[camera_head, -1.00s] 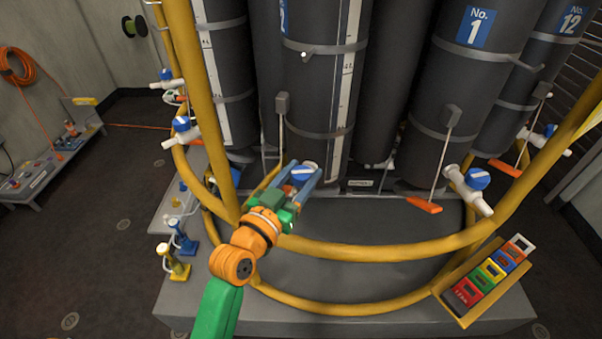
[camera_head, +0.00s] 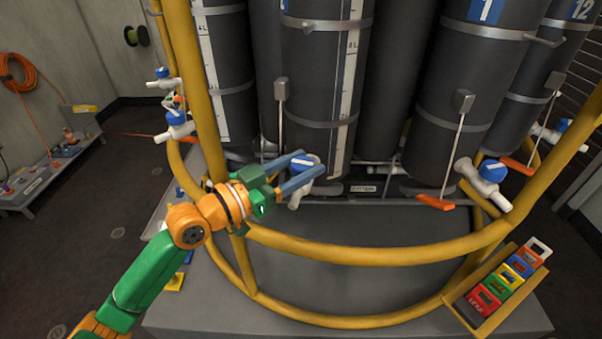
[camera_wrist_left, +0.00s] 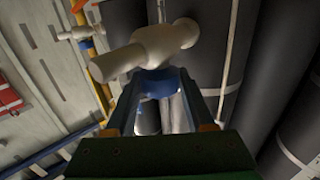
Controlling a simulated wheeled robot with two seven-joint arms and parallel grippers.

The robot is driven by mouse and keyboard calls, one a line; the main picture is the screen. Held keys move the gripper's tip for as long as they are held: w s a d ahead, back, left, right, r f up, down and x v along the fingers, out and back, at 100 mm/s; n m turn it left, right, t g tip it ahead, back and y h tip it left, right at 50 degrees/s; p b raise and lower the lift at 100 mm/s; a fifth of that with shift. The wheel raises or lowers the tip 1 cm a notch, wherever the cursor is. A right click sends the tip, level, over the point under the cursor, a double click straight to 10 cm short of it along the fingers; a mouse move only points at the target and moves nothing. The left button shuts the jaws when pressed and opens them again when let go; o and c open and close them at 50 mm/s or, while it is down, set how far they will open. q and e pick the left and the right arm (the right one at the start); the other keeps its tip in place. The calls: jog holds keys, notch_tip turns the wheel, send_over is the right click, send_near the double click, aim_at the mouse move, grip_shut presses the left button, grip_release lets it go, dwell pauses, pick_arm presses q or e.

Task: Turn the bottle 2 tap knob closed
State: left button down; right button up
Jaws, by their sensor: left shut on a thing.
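The bottle 2 tap has a white body (camera_head: 294,201) and a blue knob (camera_head: 303,161) with a white mark on top. It is at the foot of the dark bottle 2 (camera_head: 318,90), whose label is cut off at the top edge. My left gripper (camera_head: 305,171) reaches in from the left, its two blue fingers on either side of the knob, shut on it. In the left wrist view the white tap body (camera_wrist_left: 150,50) lies across the fingertips, and the blue knob (camera_wrist_left: 158,84) sits between them. My right gripper is not in view.
A yellow rail (camera_head: 380,256) curves in front of the bottles, close beneath my left gripper. Bottle 1's tap (camera_head: 484,182) and an orange lever (camera_head: 435,202) are to the right. A yellow rack (camera_head: 480,318) of coloured tags is at front right. Other taps (camera_head: 176,126) are at left.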

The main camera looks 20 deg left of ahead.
aim_at(293, 172)
pick_arm(q)
jog(key=shift+c, duration=1.3)
grip_release()
jog(key=shift+s+a+f, duration=0.15)
jog(key=shift+s+f, duration=0.05)
jog(key=b+v, duration=0.3)
jog(key=v, duration=0.2)
jog(key=shift+s+a+f, duration=0.1)
jog(key=shift+s+a, duration=0.1)
jog(key=shift+s, duration=0.1)
jog(key=shift+s+a+b, duration=0.15)
jog(key=shift+s+b, duration=0.1)
jog(key=shift+b, duration=0.05)
jog(key=shift+s+r, duration=0.1)
jog(key=shift+r, duration=0.15)
